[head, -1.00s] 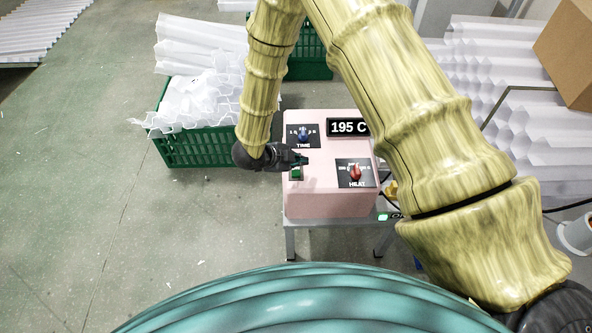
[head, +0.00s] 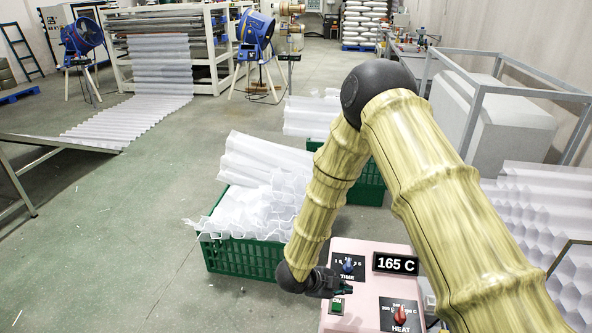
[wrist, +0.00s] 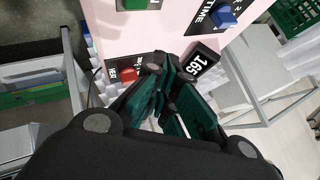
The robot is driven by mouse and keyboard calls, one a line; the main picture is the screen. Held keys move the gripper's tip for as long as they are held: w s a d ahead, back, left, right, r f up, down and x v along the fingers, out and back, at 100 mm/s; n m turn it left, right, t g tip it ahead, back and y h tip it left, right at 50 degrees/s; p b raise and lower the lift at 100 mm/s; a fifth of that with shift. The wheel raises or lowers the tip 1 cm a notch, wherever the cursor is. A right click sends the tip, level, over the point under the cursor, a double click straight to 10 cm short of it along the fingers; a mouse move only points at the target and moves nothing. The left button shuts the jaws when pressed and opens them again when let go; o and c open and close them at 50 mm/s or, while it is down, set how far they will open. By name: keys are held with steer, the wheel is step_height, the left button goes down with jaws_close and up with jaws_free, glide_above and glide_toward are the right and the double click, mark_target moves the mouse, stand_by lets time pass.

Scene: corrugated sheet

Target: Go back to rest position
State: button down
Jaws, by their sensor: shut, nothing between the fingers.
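My gripper (head: 345,288) is at the front of a pink control box (head: 352,249), just above its green ON button (head: 337,306). In the wrist view my gripper (wrist: 170,92) has its dark green fingers closed together with nothing between them. The box carries a blue TIME knob (head: 348,266), a red HEAT knob (head: 400,315) and a display (head: 396,263) reading 165 C. The wrist view also shows the blue knob (wrist: 224,17) and part of the green button (wrist: 133,4). I cannot tell whether the fingers touch the box.
A green crate (head: 240,257) of white corrugated sheets stands left of the box, with another crate (head: 368,188) behind it. Corrugated sheets (head: 537,207) stand at right near a grey frame (head: 470,118). The floor at left is open.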

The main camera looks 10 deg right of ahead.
steer(key=s+d+f+n, duration=0.1)
steer(key=s+f+n, duration=0.1)
steer(key=s+d+f+n+y, duration=0.1)
steer(key=s+f+n, duration=0.1)
steer(key=n, duration=0.1)
steer(key=s+d+f+n+t+y, duration=0.1)
steer(key=s+f+n, duration=0.1)
steer(key=shift+d+f, duration=0.15)
steer(key=shift+f, duration=0.1)
steer(key=s+f+n+g+y, duration=0.2)
steer(key=s+n, duration=0.5)
steer(key=s, duration=0.7)
steer(key=s+f+n+g+y, duration=0.2)
steer(key=s+f+n+y, duration=0.2)
steer(key=s+n, duration=0.4)
steer(key=s, duration=0.7)
steer(key=shift+s+n+y, duration=0.2)
steer(key=shift+n+y, duration=0.1)
steer(key=shift+y, duration=0.1)
steer(key=shift+f, duration=0.1)
